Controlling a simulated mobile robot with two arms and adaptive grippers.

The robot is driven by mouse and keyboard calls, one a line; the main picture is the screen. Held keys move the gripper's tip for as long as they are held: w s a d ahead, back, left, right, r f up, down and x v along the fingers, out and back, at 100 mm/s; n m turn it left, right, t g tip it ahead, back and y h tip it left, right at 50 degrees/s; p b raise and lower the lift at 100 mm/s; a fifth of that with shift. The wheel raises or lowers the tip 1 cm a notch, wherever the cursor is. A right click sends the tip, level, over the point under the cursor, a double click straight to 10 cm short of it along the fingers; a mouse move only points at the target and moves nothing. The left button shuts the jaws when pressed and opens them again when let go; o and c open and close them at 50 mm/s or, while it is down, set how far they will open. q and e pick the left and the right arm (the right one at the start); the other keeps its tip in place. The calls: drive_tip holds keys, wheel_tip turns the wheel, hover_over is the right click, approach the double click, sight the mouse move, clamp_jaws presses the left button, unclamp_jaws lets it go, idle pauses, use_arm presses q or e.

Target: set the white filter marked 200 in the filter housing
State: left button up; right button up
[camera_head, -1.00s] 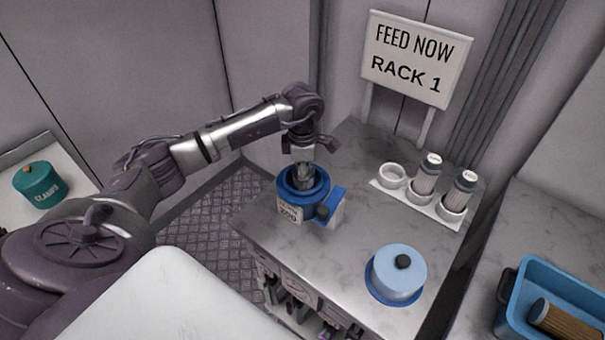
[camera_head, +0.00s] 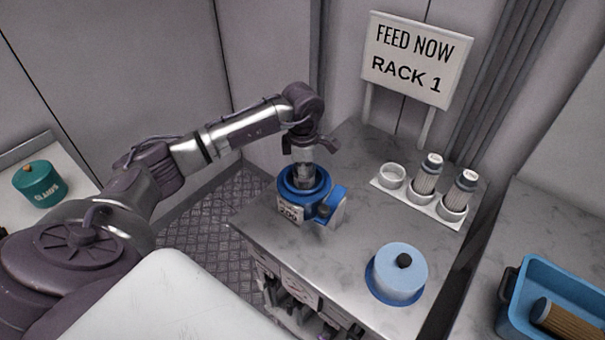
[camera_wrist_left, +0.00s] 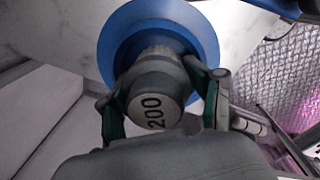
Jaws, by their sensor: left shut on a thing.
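The filter marked 200 (camera_wrist_left: 152,100) shows its grey cap with a 200 label in the left wrist view, with a bit of pale pleated body beyond it. My left gripper (camera_wrist_left: 165,95) is shut on its cap. The blue filter housing (camera_head: 287,191), with a 200 label on its front, stands on the marble counter; its blue ring (camera_wrist_left: 205,40) surrounds the filter's lower end in the wrist view. In the head view my left gripper (camera_head: 304,182) is down over the housing's opening. How deep the filter sits is hidden. My right gripper is not in view.
A white rack (camera_head: 418,205) holds two grey-capped filters and one empty cup. A light blue lid with a black knob (camera_head: 400,274) lies at the counter's front. A sign (camera_head: 416,58) reads FEED NOW RACK 1. A blue bin (camera_head: 520,290) with a brown filter stands right; a teal pot (camera_head: 38,185) stands left.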

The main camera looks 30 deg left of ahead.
use_arm(q)
drive_tip(key=shift+s+d+f, duration=0.1)
drive_tip(key=shift+s+f, duration=0.15)
drive_tip(key=shift+f, duration=0.25)
drive_tip(key=shift+s+d+f, duration=0.1)
drive_tip(key=shift+s+f, duration=0.1)
drive_tip(key=shift+f, duration=0.25)
drive_tip(key=o, duration=1.3)
drive_tip(key=shift+w+f, duration=0.1)
drive_tip(key=shift+w, duration=0.05)
drive_tip(key=shift+o, duration=1.3)
drive_tip(key=shift+w+a+f+g, duration=0.15)
drive_tip(key=shift+w+f+g, duration=0.05)
drive_tip(key=shift+w+g, duration=0.1)
wheel_tip(320, 180, up, 12)
drive_tip(key=shift+r, duration=0.25)
